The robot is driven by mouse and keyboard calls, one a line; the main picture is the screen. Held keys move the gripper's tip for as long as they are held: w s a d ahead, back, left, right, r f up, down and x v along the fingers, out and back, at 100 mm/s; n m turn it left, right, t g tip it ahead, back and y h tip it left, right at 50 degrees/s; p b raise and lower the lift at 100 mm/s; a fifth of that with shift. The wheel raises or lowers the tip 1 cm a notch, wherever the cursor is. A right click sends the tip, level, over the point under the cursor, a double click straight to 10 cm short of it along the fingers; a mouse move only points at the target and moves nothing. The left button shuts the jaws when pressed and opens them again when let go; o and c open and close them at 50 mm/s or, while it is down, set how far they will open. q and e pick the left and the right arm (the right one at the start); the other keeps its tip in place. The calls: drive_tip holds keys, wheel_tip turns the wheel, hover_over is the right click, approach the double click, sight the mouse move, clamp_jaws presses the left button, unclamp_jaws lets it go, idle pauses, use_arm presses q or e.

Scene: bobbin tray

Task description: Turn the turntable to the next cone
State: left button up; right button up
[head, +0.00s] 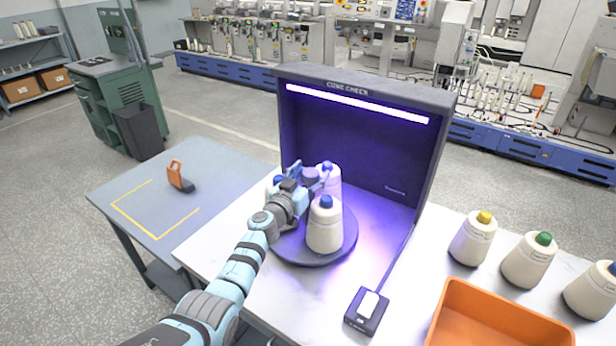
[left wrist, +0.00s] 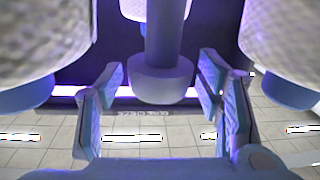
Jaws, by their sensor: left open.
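The dark round turntable (head: 343,247) stands on the white table under the lit inspection hood (head: 436,150). It carries white cones with blue tips: a front one (head: 324,232), a back one (head: 333,182) and a left one (head: 273,184) mostly hidden by my arm. A central post with a wide knob (head: 310,175) rises between the cones. My left gripper (head: 308,184) is open over the turntable's middle. In the left wrist view the knob (left wrist: 160,82) lies between the spread fingers (left wrist: 162,104), with a visible gap on both sides. My right gripper is not in view.
A switch box (head: 366,311) with a cable sits at the table's front. An orange bin (head: 490,322) and cones with yellow (head: 474,240), green (head: 530,262) and blue (head: 592,290) tips stand at right. The left side table holds an orange-handled tool (head: 178,176).

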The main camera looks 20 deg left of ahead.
use_arm(q)
drive_tip(key=s, duration=0.5)
drive_tip(key=s+a, duration=0.1)
drive_tip(key=s, duration=0.1)
drive_tip(key=shift+s, duration=0.3)
drive_tip(key=shift+w, duration=0.1)
